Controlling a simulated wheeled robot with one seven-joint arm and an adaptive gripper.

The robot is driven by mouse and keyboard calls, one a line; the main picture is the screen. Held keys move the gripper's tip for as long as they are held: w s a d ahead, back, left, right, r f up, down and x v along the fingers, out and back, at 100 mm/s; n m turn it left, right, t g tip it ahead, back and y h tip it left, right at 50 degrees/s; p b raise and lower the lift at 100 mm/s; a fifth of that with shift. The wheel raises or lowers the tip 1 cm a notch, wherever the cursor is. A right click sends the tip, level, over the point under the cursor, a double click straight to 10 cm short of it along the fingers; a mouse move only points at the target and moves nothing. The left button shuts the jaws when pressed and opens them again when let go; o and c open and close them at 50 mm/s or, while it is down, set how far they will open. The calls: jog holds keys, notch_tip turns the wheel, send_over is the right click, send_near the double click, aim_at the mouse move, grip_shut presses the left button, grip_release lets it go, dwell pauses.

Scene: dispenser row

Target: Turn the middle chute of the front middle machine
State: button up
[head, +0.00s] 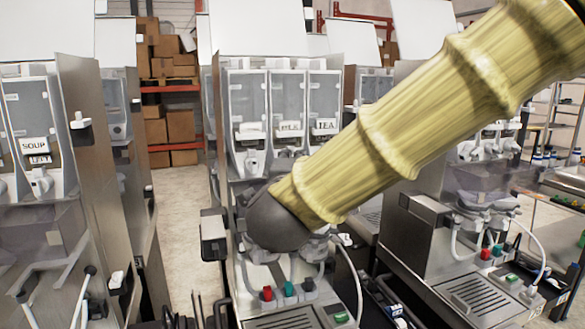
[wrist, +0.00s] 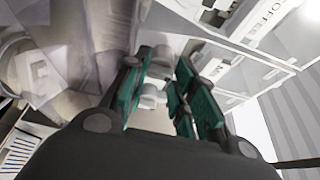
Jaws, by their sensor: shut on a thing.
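The front middle machine (head: 305,160) stands in the centre of the head view, with three clear canisters side by side. The middle canister (head: 287,95) has a white label, partly readable; the right one (head: 324,95) reads TEA. My arm crosses in front and hides the chutes' lower parts and my fingers in the head view. In the wrist view my gripper (wrist: 160,95) has its green-padded fingers either side of a small white chute part (wrist: 150,92), shut on it. It appears to be the middle chute, below the label starting with M (wrist: 214,68).
Another machine (head: 38,150) with a SOUP label stands at the left, and one (head: 470,230) at the right. Red, teal and dark taps (head: 288,291) and hoses sit below my arm. A floor aisle (head: 180,220) lies open between the left and middle machines.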

jog(key=o, duration=1)
jog(key=shift+f, duration=0.1)
